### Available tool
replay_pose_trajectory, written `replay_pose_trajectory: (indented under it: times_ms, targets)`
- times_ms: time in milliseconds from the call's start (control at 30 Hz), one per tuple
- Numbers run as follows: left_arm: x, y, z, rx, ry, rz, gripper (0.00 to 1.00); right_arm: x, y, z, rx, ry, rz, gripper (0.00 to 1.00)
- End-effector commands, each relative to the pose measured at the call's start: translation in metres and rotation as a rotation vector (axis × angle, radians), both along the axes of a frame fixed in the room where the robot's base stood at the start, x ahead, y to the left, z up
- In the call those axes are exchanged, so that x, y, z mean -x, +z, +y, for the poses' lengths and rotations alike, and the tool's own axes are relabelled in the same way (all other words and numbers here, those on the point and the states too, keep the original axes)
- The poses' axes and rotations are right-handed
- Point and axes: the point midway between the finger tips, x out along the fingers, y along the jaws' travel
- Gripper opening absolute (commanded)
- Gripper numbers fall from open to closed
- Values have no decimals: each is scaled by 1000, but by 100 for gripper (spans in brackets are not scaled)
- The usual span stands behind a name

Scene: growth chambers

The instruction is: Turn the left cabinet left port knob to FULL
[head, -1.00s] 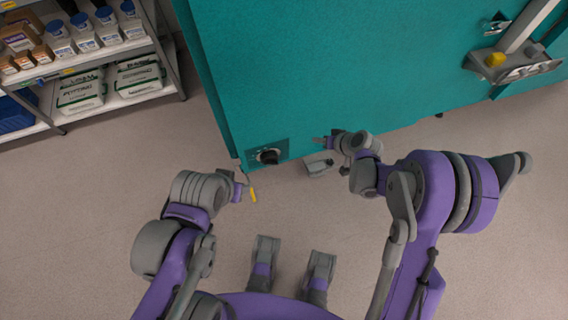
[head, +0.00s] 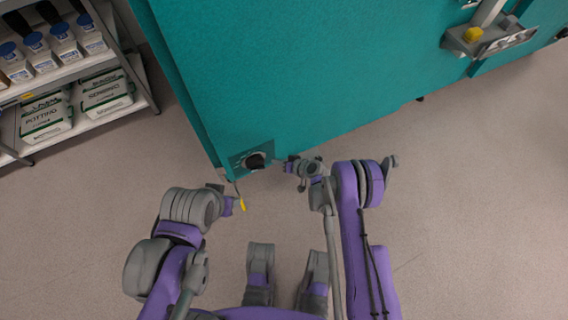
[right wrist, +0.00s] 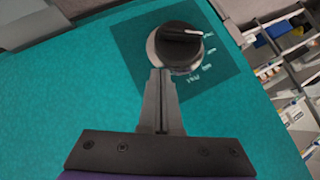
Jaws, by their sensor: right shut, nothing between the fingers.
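The port knob (head: 256,161) is a black round knob with a pale ring on a dark plate, low on the teal cabinet (head: 280,70). In the right wrist view the knob (right wrist: 180,42) has a white pointer line aimed right, toward small white labels too small to read surely. My right gripper (head: 287,165) is shut and empty, just right of the knob. In its wrist view the closed fingertips (right wrist: 160,72) appear at the knob's lower edge; I cannot tell whether they touch. My left gripper (head: 232,200) is below and left of the knob, its fingers unclear.
A shelf (head: 85,115) with bottles and white potting boxes stands at the left. A yellow-tipped thing (head: 243,204) hangs by the cabinet's lower corner, near my left gripper. A grey bracket with a yellow knob (head: 473,35) is at upper right. The floor at right is clear.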

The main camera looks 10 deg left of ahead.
Motion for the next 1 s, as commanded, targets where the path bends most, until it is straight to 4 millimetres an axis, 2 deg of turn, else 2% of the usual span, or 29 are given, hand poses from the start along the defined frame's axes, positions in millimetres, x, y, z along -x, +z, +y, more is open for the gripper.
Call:
replay_pose_trajectory:
  times_ms: [33,167,400,1000]
  targets:
    - [0,-4,0,0,0,1,50,-4,-9,9,-1,2,0,0]
    - [-1,-8,0,0,0,3,50,-14,-25,27,0,2,0,0]
    - [-1,-14,0,0,0,5,50,-4,-51,37,0,-1,1,0]
    - [-2,-16,0,0,0,5,50,-2,-55,39,0,-1,1,0]
